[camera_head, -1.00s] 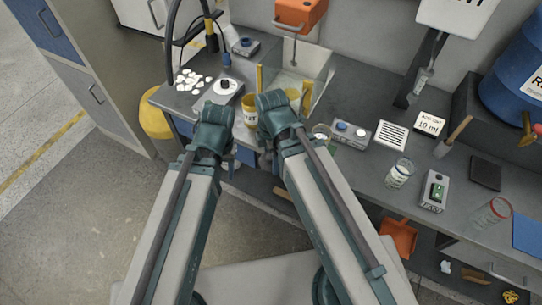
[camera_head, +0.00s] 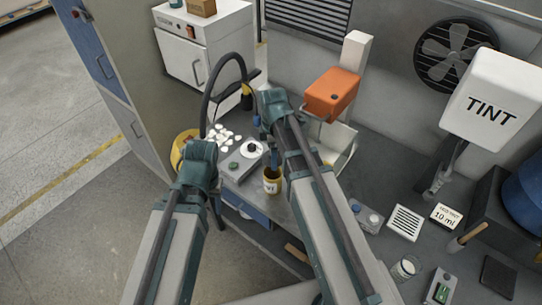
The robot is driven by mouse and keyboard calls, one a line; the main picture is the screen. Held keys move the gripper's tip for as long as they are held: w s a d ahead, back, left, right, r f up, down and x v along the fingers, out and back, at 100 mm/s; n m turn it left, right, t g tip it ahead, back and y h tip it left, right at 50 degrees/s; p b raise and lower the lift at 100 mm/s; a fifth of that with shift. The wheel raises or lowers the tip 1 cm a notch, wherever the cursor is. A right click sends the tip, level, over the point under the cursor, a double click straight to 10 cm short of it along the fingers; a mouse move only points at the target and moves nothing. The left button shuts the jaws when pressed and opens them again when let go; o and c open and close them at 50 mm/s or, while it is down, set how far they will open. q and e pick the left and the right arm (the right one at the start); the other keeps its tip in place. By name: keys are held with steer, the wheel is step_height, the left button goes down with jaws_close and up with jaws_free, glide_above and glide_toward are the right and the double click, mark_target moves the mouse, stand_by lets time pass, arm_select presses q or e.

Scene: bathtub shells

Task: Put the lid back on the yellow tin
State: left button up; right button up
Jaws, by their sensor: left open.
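The yellow tin (camera_head: 271,187) stands upright on the grey bench between my two arms, with a white label on its front. A dark and blue shape rises at its mouth, and I cannot tell what it is. I cannot make out a loose lid for the tin. My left gripper (camera_head: 218,211) hangs under its wrist at the bench's front edge, left of the tin. It is open and looks empty. My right gripper (camera_head: 258,127) is mostly hidden behind its own wrist, above and behind the tin, and its jaws do not show clearly.
A grey device (camera_head: 234,167) and white pieces (camera_head: 222,134) lie left of the tin. A black hose (camera_head: 207,103) arches behind them. An orange dispenser (camera_head: 332,96) stands behind to the right. A round yellow thing (camera_head: 183,151) is beside the bench. Bare bench (camera_head: 369,165) shows on the right.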

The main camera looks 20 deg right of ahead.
steer(key=shift+f, duration=0.1)
step_height(320, 180, down, 6)
steer(key=b, duration=0.6)
steer(key=shift+f, duration=0.15)
steer(key=shift+f+b, duration=0.15)
steer(key=shift+b, duration=0.2)
stand_by(1.5)
steer(key=o, duration=1)
steer(key=shift+r+p, duration=3.55)
steer(key=shift+r, duration=0.05)
